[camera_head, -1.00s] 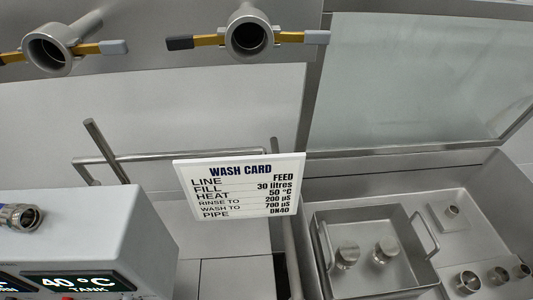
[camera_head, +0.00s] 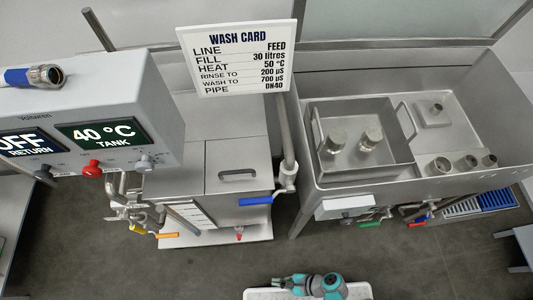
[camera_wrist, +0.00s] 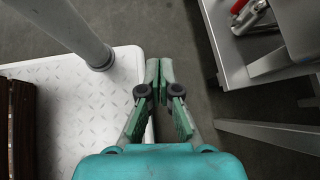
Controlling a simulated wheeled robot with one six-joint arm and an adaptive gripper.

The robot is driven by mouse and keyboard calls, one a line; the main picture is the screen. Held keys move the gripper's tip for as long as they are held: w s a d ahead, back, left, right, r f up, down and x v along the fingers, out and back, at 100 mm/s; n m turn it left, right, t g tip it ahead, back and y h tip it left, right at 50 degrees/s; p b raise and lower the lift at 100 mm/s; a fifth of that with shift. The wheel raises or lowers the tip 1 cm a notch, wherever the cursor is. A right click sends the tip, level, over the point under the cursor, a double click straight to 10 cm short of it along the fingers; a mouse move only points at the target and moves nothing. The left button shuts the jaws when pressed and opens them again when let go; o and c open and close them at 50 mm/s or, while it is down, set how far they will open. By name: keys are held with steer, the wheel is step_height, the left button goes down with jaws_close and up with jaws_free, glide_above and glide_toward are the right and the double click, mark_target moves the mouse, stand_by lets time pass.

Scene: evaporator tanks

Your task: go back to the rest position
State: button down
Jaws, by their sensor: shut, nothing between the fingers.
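My gripper (camera_wrist: 160,75) is green with dark round joints. In the wrist view its fingertips meet, with nothing between them, above the edge of a white tread-plate deck and the dark floor. In the head view my folded teal and grey arm (camera_head: 312,284) shows at the bottom middle, low over a white platform. The gripper's tips cannot be made out clearly there.
A steel sink (camera_head: 470,120) holds a box with fittings. The wash card (camera_head: 238,58) stands above a tank (camera_head: 235,150). A control box (camera_head: 110,110) reads 40 °C and OFF. In the wrist view, a grey bench (camera_wrist: 270,60) with red-handled tools is close right. Floor between is clear.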

steer(key=s+d+r+n+t+h, duration=0.25)
steer(key=d+r+n+h, duration=0.2)
steer(key=r, duration=0.25)
steer(key=s+d+r+n+t+h, duration=0.2)
steer(key=d+r+n+t+h, duration=0.1)
steer(key=d+r+n+h, duration=0.25)
steer(key=w+d+r+n+t, duration=0.2)
steer(key=r+n+t, duration=0.2)
steer(key=r, duration=1.2)
steer(key=w+d+r+n+t, duration=0.1)
steer(key=r+n+t, duration=0.3)
steer(key=r, duration=1.3)
steer(key=shift+w+d+n, duration=0.4)
steer(key=shift+n, duration=0.1)
